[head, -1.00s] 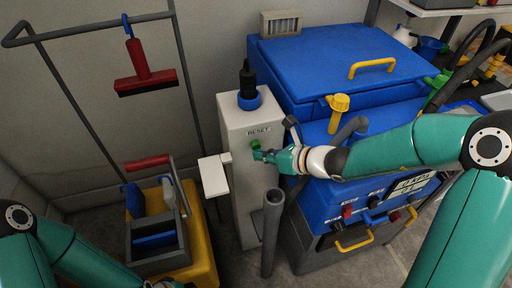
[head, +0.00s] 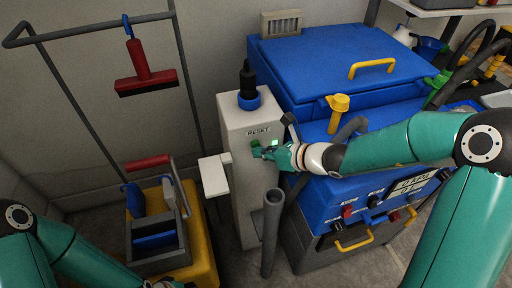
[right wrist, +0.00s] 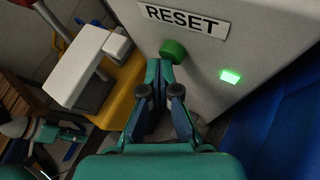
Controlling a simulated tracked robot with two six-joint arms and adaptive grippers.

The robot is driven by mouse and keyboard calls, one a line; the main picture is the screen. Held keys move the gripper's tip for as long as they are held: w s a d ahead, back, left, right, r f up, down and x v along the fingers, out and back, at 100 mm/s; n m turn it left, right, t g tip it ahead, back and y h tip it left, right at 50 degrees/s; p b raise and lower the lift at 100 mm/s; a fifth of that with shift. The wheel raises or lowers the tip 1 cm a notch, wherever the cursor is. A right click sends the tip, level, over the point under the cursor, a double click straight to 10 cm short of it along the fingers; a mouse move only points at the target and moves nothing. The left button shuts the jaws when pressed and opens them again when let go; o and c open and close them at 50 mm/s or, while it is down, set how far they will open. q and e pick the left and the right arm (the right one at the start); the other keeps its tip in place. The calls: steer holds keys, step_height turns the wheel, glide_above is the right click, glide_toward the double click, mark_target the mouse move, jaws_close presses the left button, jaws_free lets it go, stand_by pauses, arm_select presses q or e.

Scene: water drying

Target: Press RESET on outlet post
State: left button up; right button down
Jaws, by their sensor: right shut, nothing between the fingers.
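The outlet post (head: 241,185) is a pale upright box with a black plug in a blue ring on top. Its RESET label (head: 258,132) sits above a round green button (head: 255,144); both also show in the right wrist view, label (right wrist: 186,20) and button (right wrist: 173,50). A green light (right wrist: 230,76) glows right of the button. My right gripper (head: 261,154) is shut and empty, its tips just below the button. In the right wrist view the fingertips (right wrist: 160,66) overlap the button's lower edge; I cannot tell if they touch. My left gripper (head: 176,285) barely shows at the bottom edge.
A blue machine (head: 330,115) with a yellow-handled lid stands right of the post. A grey pipe (head: 271,232) rises before the post, and a white block (head: 214,176) sits at its left. A yellow cart (head: 203,262) with a grey bin stands left. A red squeegee (head: 146,78) hangs behind.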

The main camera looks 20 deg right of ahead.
steer(key=shift+s, duration=0.1)
steer(key=shift+s+b, duration=0.5)
steer(key=shift+s, duration=0.3)
steer(key=shift+s, duration=0.15)
steer(key=s+b, duration=0.2)
steer(key=s, duration=0.2)
steer(key=shift+s+d, duration=0.1)
steer(key=shift+s, duration=0.25)
stand_by(0.8)
